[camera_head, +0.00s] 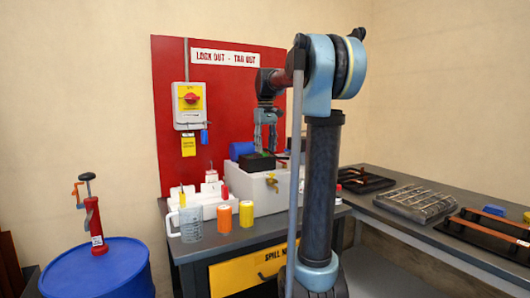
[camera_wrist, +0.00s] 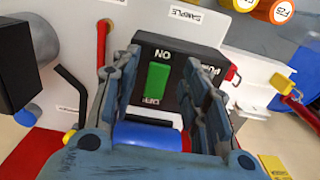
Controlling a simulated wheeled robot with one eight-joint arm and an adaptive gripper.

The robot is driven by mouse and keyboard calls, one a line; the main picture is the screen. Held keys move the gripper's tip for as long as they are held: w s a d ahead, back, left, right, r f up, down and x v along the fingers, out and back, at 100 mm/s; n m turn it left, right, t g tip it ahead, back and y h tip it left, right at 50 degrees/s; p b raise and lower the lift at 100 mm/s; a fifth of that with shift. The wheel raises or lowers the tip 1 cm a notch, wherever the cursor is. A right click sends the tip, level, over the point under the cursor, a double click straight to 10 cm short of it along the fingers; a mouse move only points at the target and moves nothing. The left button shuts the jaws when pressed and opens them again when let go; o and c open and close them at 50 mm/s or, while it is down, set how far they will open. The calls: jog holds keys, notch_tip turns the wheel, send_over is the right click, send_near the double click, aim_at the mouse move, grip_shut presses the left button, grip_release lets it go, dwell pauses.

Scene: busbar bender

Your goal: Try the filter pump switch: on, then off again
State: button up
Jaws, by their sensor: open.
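The filter pump switch is a green rocker (camera_wrist: 157,85) on a black box (camera_wrist: 169,50) with white ON and OFF markings; the wrist view shows the lettering upside down. I cannot tell which way the rocker is tilted. In the head view the black box (camera_head: 258,163) sits on top of a white tank (camera_head: 250,189), with a green patch on its top. My gripper (camera_head: 265,146) points down just above the box. In the wrist view its open fingers (camera_wrist: 162,58) stand on either side of the rocker, with nothing between them. Contact cannot be told.
A blue cylinder (camera_head: 241,150) lies close behind the box. A red lockout board (camera_head: 226,110) with a yellow-red isolator (camera_head: 190,98) stands behind. A jug (camera_head: 190,225) and orange (camera_head: 224,219) and yellow (camera_head: 246,214) jars stand at the bench front. A blue drum (camera_head: 98,270) is left.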

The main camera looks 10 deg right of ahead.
jog(key=shift+f, duration=0.9)
grip_shut()
jog(key=shift+w, duration=0.1)
jog(key=shift+w+a+r+g+h, duration=0.1)
jog(key=shift+g+h, duration=0.1)
jog(key=shift+g, duration=0.35)
jog(key=shift+w+a+r+g+h, duration=0.1)
jog(key=shift+w+g+h, duration=0.1)
jog(key=shift+g, duration=0.3)
jog(key=shift+w+r+g+h, duration=0.1)
jog(key=shift+g+h, duration=0.1)
jog(key=shift+g, duration=0.35)
